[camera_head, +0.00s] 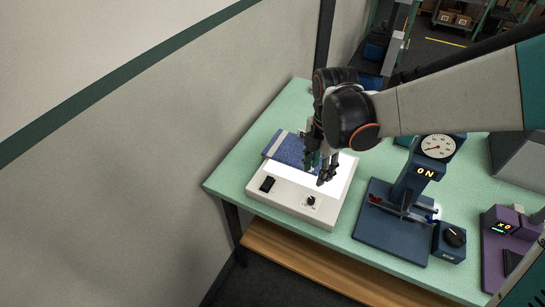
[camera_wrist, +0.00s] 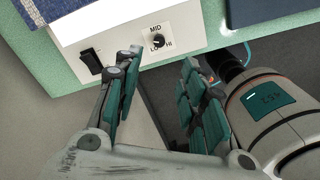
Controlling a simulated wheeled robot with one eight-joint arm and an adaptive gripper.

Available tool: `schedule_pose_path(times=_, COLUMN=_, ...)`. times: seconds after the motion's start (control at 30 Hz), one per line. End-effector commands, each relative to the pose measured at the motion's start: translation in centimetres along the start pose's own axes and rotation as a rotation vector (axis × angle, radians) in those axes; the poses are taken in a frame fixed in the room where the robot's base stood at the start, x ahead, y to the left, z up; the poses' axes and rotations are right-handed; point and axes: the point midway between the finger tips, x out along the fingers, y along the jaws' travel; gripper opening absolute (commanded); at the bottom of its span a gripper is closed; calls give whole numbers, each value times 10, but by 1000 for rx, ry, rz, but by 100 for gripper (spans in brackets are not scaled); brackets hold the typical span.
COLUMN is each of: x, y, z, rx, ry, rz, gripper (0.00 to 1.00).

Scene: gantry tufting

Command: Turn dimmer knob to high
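The white light box (camera_head: 287,203) stands on the green table with its top panel lit. Its small black dimmer knob (camera_head: 311,201) is on the front right, and the wrist view shows the knob (camera_wrist: 158,42) with LO, MID and HI marks around it. I cannot tell clearly where its pointer stands. My gripper (camera_head: 317,174) hangs over the light box, behind the knob in the head view. In the wrist view my gripper (camera_wrist: 162,60) has its green-padded fingers spread, empty, with the knob framed beyond the tips. The fingers look apart from the knob.
A black rocker switch (camera_head: 267,184) sits left of the knob. Blue cloth (camera_head: 285,149) lies on the light box's back left. A blue device (camera_head: 392,222) with a gauge and ON display stands to the right, then a purple device (camera_head: 507,247). A wall rises at left.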

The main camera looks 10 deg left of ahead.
Motion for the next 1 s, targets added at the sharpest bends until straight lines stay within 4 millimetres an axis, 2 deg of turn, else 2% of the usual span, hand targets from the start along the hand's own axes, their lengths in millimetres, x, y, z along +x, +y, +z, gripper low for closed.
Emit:
schedule_pose_path(times=0.17, x=19, y=1, z=0, rx=-3, ry=1, rz=-1, gripper=38)
schedule_pose_path(times=0.7, x=104, y=1, z=0, rx=0, ry=0, rz=1, gripper=38)
schedule_pose_path(times=1.0, x=132, y=0, z=0, rx=1, ry=0, rz=1, gripper=38)
